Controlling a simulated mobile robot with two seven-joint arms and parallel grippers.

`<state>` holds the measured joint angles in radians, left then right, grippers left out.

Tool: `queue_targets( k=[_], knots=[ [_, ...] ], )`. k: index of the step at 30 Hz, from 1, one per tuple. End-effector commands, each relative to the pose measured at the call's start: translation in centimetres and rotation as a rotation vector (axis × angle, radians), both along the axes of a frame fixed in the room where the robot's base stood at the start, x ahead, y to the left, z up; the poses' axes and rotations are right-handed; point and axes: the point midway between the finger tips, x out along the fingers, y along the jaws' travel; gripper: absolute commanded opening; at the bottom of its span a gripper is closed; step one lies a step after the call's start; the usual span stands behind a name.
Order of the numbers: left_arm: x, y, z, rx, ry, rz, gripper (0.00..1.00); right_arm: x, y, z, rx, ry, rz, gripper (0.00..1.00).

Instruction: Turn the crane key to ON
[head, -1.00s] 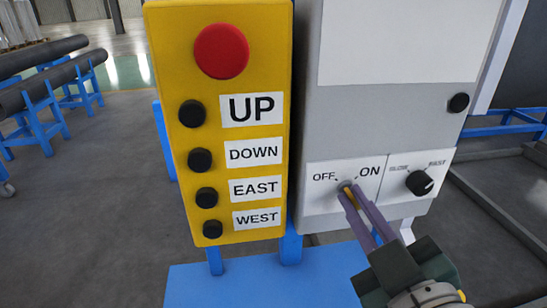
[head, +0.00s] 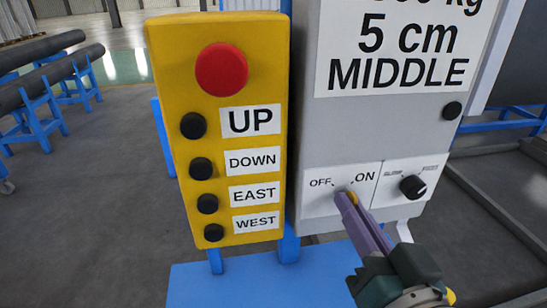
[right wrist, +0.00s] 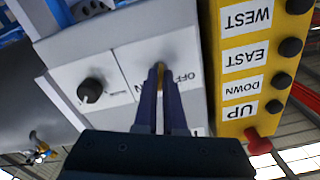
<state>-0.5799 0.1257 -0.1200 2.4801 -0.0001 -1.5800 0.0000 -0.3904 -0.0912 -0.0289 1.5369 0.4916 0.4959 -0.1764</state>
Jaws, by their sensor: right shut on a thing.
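The crane key (head: 352,198) is a small yellowish piece at the OFF/ON switch plate (head: 318,201) on the grey box. Only a sliver of it shows between my fingers, so which label it points to is hard to tell. My right gripper (head: 347,200) is shut on the key, its purple fingers reaching up from the lower right. In the right wrist view, my gripper (right wrist: 160,74) meets the same plate, seen upside down, with a yellow strip of the key (right wrist: 160,80) between the fingertips. My left gripper is not in view.
A yellow pendant (head: 267,90) with a red button (head: 221,69) and several black buttons stands close left of the grey box (head: 380,130). A black knob (head: 412,186) is just right of the key. The box's display (head: 395,50) reads "5 cm MIDDLE". Pipes (head: 45,75) lie on blue stands at left.

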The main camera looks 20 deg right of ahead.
Motion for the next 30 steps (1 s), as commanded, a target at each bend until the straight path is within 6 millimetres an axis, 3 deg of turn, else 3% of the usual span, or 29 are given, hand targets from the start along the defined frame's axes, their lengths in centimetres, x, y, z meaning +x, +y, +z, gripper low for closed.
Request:
queue_targets(
  k=[15, 30],
  knots=[
    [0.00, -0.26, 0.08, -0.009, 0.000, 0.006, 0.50, 0.02, -0.03, 0.07, 0.340, -0.085, 0.001, 0.00],
    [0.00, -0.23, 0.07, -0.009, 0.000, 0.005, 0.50, 0.02, -0.05, 0.06, 0.414, -0.102, 0.000, 0.00]
  ],
)
